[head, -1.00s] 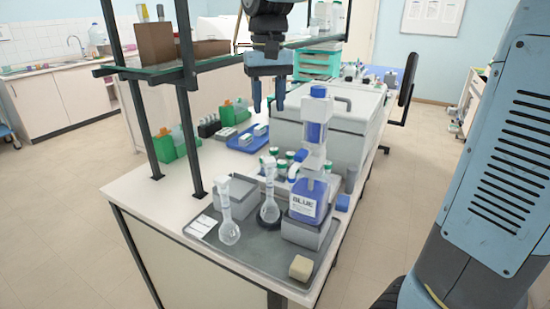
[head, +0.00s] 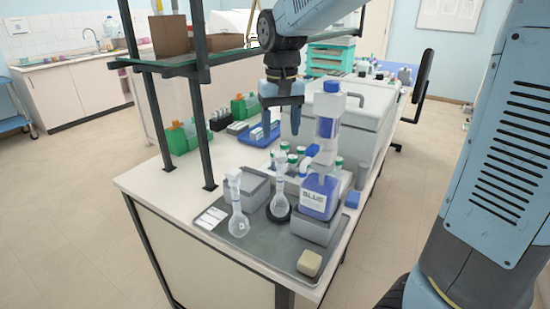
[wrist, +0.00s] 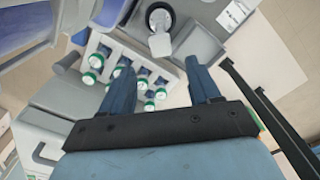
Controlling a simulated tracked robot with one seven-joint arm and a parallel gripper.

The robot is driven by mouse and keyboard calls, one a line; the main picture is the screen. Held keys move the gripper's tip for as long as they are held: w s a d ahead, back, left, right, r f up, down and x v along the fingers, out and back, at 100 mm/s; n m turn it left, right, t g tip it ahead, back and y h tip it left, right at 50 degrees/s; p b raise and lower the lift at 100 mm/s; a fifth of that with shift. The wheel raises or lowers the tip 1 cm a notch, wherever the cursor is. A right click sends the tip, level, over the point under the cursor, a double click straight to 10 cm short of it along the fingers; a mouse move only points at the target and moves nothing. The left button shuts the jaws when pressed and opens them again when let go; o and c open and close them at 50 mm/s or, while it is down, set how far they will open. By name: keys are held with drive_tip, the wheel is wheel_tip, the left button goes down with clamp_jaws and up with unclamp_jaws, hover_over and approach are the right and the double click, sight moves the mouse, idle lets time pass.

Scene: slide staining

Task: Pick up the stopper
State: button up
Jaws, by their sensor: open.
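Two clear long-necked flasks stand on a grey tray (head: 262,246). The left flask (head: 238,224) has a pale stopper (head: 233,174) at its top. The right flask (head: 280,208) stands in a dark ring and has a pale stopper (head: 280,158) at its top. My gripper (head: 280,132) is open and empty, pointing down, and appears above the right flask in the head view. In the wrist view my gripper (wrist: 160,68) has its fingers apart, with a pale stopper-like top (wrist: 160,45) just beyond them. Which stopper is meant is unclear.
A blue-labelled bottle (head: 320,195) stands on a grey block right of the flasks. Green-capped vials (wrist: 96,60) stand in a white rack near my fingers. A sponge-like block (head: 309,263) lies at the tray's front corner. A shelf post (head: 203,120) rises on the left.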

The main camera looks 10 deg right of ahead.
sight(280, 154)
drive_tip(key=shift+s+a+f, duration=0.1)
drive_tip(key=shift+s+f, duration=0.05)
drive_tip(key=shift+f, duration=1.35)
drive_tip(key=shift+s+f, duration=0.15)
drive_tip(key=shift+f, duration=1.35)
drive_tip(key=shift+c, duration=0.2)
drive_tip(key=c, duration=1.1)
